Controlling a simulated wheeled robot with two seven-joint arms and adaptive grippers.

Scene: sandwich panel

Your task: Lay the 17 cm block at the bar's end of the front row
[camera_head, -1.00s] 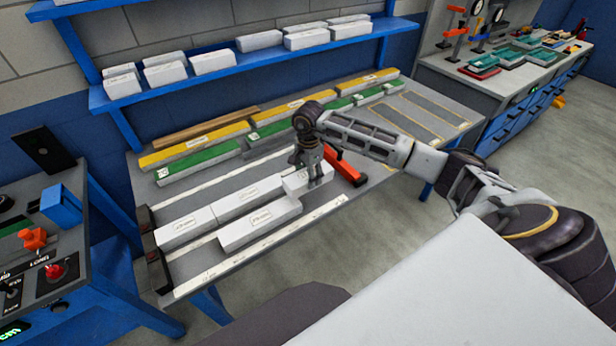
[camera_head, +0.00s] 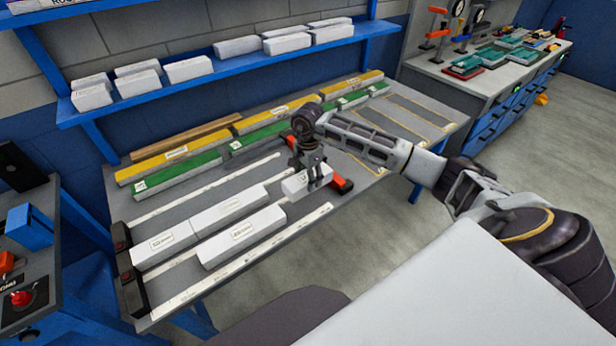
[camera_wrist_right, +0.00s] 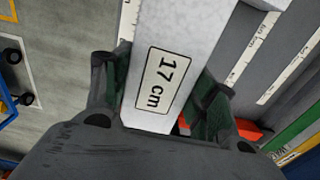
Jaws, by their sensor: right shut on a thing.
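My right gripper (camera_head: 308,178) is shut on a white block (camera_head: 294,188). In the right wrist view the block (camera_wrist_right: 185,45) carries a "17 cm" label and lies between both fingers. In the head view it hangs over or rests on the table just right of the laid blocks; I cannot tell whether it touches the surface. The front row holds one white block (camera_head: 243,237). Behind it, two white blocks (camera_head: 163,244) and (camera_head: 229,208) lie end to end. An orange-and-dark piece (camera_head: 342,184) is just right of the gripper. My left gripper is not in view.
Dark stops (camera_head: 133,291) stand at the table's left end. White scale strips (camera_head: 215,278) run along the rows. Green bars (camera_head: 178,175) and yellow bars (camera_head: 170,156) lie farther back. Spare white blocks (camera_head: 188,69) sit on the blue shelf (camera_head: 245,77).

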